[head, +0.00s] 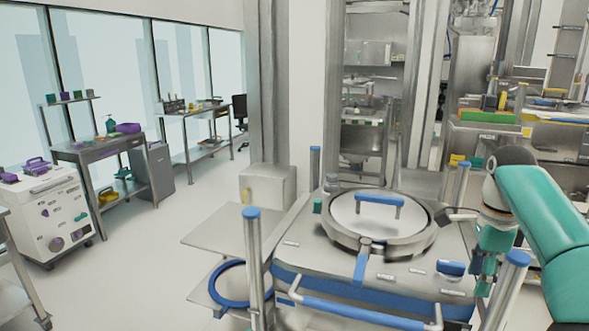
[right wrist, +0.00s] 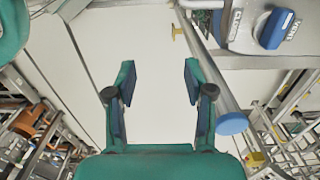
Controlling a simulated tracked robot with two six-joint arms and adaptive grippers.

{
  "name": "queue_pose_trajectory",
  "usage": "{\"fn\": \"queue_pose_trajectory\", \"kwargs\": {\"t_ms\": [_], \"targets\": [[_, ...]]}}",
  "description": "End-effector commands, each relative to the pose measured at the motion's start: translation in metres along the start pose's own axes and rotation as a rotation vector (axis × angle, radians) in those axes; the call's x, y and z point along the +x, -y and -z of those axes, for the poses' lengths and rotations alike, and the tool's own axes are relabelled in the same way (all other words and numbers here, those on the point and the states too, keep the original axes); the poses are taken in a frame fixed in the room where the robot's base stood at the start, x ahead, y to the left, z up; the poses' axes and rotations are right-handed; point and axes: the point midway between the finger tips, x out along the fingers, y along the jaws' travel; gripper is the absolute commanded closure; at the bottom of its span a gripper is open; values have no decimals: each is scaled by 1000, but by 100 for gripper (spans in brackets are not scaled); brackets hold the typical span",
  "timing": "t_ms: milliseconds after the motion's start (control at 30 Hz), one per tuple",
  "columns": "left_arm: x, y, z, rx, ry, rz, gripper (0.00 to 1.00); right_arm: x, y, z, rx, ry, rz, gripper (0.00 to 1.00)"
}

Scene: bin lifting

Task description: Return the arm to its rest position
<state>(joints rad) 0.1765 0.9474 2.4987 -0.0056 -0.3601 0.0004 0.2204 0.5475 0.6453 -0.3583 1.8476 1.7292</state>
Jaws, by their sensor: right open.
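My right arm comes in from the right in the head view, with its teal forearm in front of the bin station. My right gripper (head: 484,268) hangs beside the right side of a steel bin, close to a blue-capped post (head: 517,259). In the right wrist view the right gripper (right wrist: 155,85) has its two fingers wide apart with nothing between them. The bin (head: 380,271) has a round lid (head: 372,222) with a blue handle (head: 380,199), and the lid lies flat on top. My left gripper is not in view.
Blue-capped posts stand around the bin, one (head: 252,214) at its front left. A blue bar (head: 350,311) runs along its front. A blue ring (head: 237,284) is at its left. A white cart (head: 48,213) and steel tables stand at the far left, with open floor between.

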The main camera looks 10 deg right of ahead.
Motion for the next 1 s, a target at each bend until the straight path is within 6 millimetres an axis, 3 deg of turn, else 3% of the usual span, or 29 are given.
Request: {"fn": "queue_pose_trajectory", "kwargs": {"t_ms": [367,567,667,867,1000], "targets": [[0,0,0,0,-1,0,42,79,-16,-31,-96,-45,-220,47],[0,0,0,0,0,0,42,142,-33,-57,-196,-47,-332,47],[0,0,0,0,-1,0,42,185,-48,-74,-288,-31,-389,47],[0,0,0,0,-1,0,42,296,-112,-118,-579,78,-485,47],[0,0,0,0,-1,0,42,362,-178,-142,-800,200,-506,47]]}}
